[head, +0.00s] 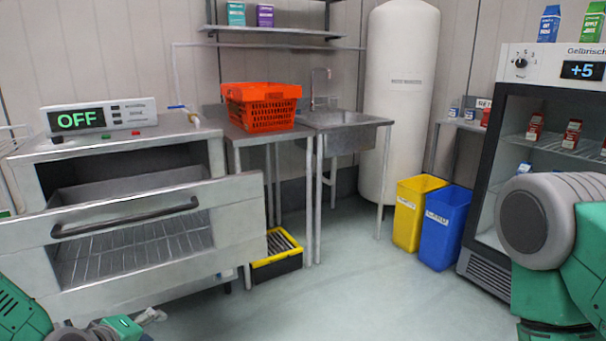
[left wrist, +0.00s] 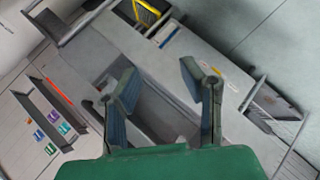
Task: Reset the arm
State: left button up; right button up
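My left gripper (head: 135,322) shows at the bottom left corner of the head view, low in front of the oven (head: 150,245) and partly cut off by the frame edge. In the left wrist view its two fingers (left wrist: 160,85) stand apart with nothing between them, so it is open and empty. My right arm (head: 560,245) comes in at the right edge of the head view, bent in front of the fridge (head: 487,150). Its gripper is out of view.
The oven's front with the handle is pulled out; its display reads OFF. An orange basket (head: 262,118) sits on the metal table by the sink (head: 340,125). Yellow (head: 410,225) and blue (head: 440,235) bins stand by the fridge. The middle floor (head: 335,280) is clear.

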pick_arm(q)
jog(key=s+f+m+g+p, duration=0.1)
jog(key=s+f+m+g, duration=0.2)
jog(key=s, duration=0.6)
jog(key=s+d+f+m+g+p, duration=0.1)
jog(key=s+f+m+g, duration=0.2)
jog(key=s, duration=0.7)
jog(key=s+d+f+m+g+y+p, duration=0.1)
jog(key=s+f+m+g, duration=0.3)
jog(key=s, duration=0.6)
notch_tip(320, 180, down, 2)
jog(key=m+p, duration=0.1)
jog(key=m, duration=0.1)
jog(key=shift+s+f+m, duration=0.2)
jog(key=shift+m, duration=0.1)
pick_arm(e)
notch_tip(320, 180, up, 5)
